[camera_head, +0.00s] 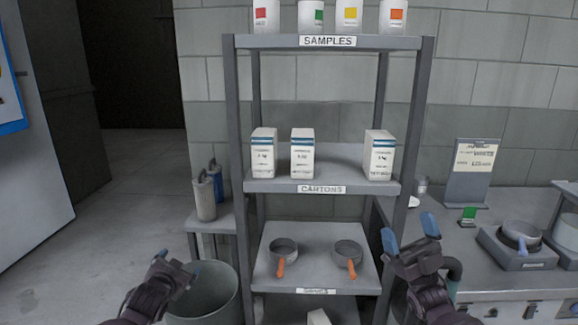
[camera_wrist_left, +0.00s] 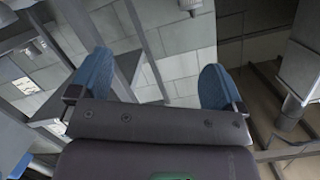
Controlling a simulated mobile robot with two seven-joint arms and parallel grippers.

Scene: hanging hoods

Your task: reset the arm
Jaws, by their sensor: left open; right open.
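My left gripper (camera_head: 180,268) is low at the left in the head view, in front of a grey bin. It is empty, and its blue fingertips stand wide apart in the left wrist view (camera_wrist_left: 155,85). My right gripper (camera_head: 410,232) is in front of the right post of the shelf rack, open, with nothing between its blue fingers. Both my arms come up from the bottom edge of the head view.
A grey rack (camera_head: 322,186) carries sample containers on top, three white cartons (camera_head: 302,155) in the middle and two orange-handled pans (camera_head: 284,252) below. A round bin (camera_head: 208,300) stands left of it. A counter (camera_head: 430,205) is at the right. Open floor (camera_head: 140,190) lies at the left.

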